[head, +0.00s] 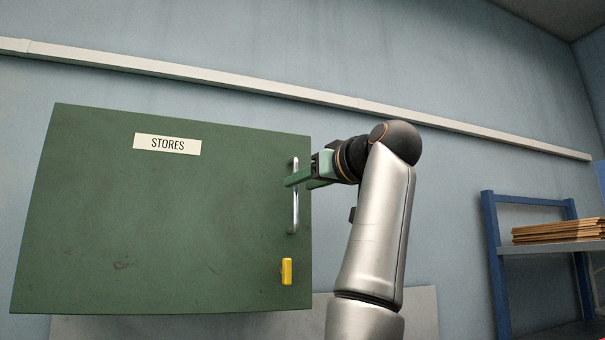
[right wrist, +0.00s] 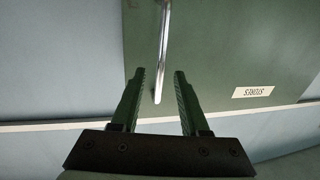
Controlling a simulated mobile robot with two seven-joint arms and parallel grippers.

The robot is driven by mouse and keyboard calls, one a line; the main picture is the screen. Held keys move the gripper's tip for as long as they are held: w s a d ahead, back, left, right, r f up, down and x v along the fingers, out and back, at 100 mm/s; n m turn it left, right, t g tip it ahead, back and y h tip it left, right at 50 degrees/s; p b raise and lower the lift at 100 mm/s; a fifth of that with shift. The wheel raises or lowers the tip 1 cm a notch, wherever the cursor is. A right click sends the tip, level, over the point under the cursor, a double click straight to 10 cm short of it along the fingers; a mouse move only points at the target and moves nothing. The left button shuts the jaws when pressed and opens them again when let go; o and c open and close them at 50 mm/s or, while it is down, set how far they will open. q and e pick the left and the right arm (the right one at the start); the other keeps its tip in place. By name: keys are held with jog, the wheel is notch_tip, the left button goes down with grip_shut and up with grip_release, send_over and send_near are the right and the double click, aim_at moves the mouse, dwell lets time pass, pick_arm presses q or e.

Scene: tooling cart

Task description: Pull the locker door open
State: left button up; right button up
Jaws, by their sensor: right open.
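The green locker door (head: 160,220) carries a "STORES" label (head: 167,144). Its upright silver bar handle (head: 295,215) is near the right edge. No gap shows along the door's edges in the head view. My right gripper (head: 297,184) reaches in from the right at the handle's middle to upper part, its green fingers open. In the right wrist view, the handle (right wrist: 163,45) runs down between the two open fingertips (right wrist: 161,73), with space on both sides. Whether a finger touches it, I cannot tell. My left gripper is not in view.
A yellow latch-like piece (head: 286,271) sits on the door below the handle. A pale rail (head: 250,87) crosses the blue-grey wall above. A blue shelf rack (head: 495,265) with a brown stack (head: 555,231) stands at right.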

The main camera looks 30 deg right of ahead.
jog(key=shift+w, duration=0.55)
grip_shut()
dwell(1.1)
